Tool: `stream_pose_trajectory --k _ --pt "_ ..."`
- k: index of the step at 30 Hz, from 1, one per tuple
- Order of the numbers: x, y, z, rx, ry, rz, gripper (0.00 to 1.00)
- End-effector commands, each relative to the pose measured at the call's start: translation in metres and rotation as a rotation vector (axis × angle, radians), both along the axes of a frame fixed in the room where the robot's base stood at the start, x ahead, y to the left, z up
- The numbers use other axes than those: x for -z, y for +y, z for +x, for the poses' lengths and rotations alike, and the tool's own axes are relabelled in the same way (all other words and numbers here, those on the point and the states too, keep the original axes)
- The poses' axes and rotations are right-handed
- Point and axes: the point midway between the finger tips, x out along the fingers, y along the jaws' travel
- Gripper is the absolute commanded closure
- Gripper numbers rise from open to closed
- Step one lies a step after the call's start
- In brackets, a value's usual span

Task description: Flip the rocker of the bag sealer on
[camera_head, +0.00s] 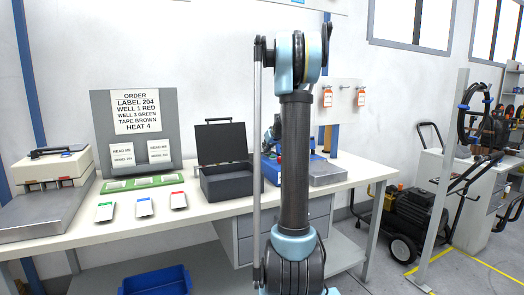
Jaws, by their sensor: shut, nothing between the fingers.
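I cannot tell for certain which machine is the bag sealer. A blue machine (270,172) with a grey metal plate (326,173) stands at the right end of the bench, largely hidden behind my upright arm. A cream machine (50,169) with a black handle on top and a grey metal bed in front stands at the left end. No rocker can be made out on either. My arm rises through the middle of the view and bends away at the top. A wrist part shows just left of it, near the blue machine. My gripper's fingers are hidden behind the arm.
An open dark box (227,180) stands mid-bench. A grey order board (136,130) stands behind a green tray (140,183) and several colour-marked cards. The white bench's front strip (215,209) is clear. A blue bin (156,281) sits below. A wheeled black machine (412,213) stands right.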

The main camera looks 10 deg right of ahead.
Motion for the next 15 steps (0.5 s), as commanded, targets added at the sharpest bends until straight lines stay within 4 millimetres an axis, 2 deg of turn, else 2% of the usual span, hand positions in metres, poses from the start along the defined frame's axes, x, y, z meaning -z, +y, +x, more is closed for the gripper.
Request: stream_pose_trajectory --k 15 --pt "0.0 -0.003 -0.015 -0.001 0.0 -0.001 1.0"
